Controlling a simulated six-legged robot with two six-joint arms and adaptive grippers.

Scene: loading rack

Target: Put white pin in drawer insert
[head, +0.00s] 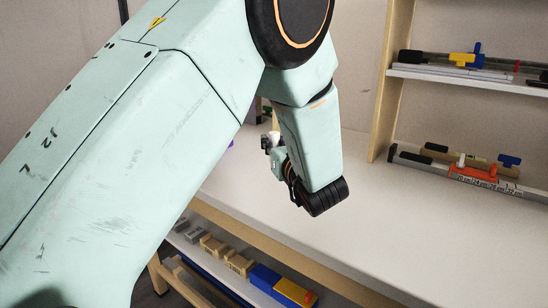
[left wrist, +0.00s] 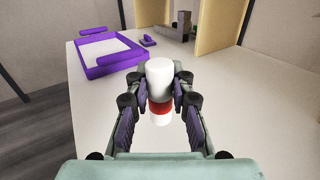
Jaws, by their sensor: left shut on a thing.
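In the left wrist view the pin sits between the two finger pads, over the white tabletop. In the head view my left gripper (head: 270,144) is small and partly hidden behind my own arm. A purple-rimmed tray (left wrist: 90,71) with a pale inside lies on the table at the upper left of the left wrist view, apart from the pin. I cannot tell if this is the drawer insert. My right gripper is not in view.
The white table (head: 325,215) is mostly clear. A small purple piece (left wrist: 147,42) lies right of the tray. Wooden uprights (head: 391,80) and a shelf (head: 470,78) with tools stand at the right. Colored blocks (head: 265,276) sit on a lower shelf.

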